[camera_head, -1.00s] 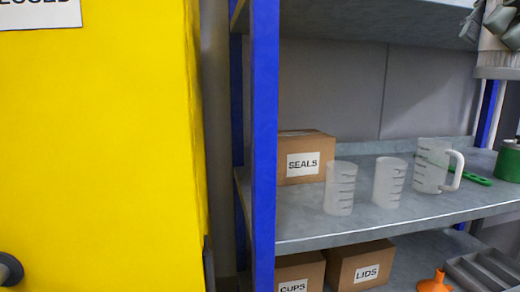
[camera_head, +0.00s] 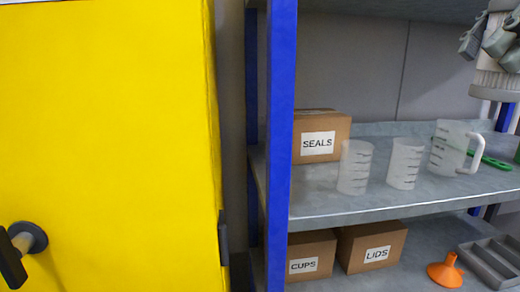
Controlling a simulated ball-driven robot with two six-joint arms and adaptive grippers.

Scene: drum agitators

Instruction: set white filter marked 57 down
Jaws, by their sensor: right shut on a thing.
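A white pleated filter (camera_head: 488,80) with a grey rim at its lower end shows at the upper right edge, partly cut off by the frame. My right gripper (camera_head: 492,42) is shut on it, its grey fingers lying across its side. No number can be read on the filter. The filter is in front of the shelf rack, above the level of the middle shelf. My left gripper is not in view.
The middle shelf (camera_head: 320,205) holds a SEALS box (camera_head: 335,128), two clear beakers (camera_head: 355,168) (camera_head: 405,165), a jug (camera_head: 447,150) and a green tool (camera_head: 494,163). Below are CUPS (camera_head: 318,245) and LIDS (camera_head: 385,238) boxes, an orange funnel (camera_head: 445,272) and a grey tray (camera_head: 492,262). A blue post (camera_head: 280,150) and yellow cabinet (camera_head: 110,150) stand left.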

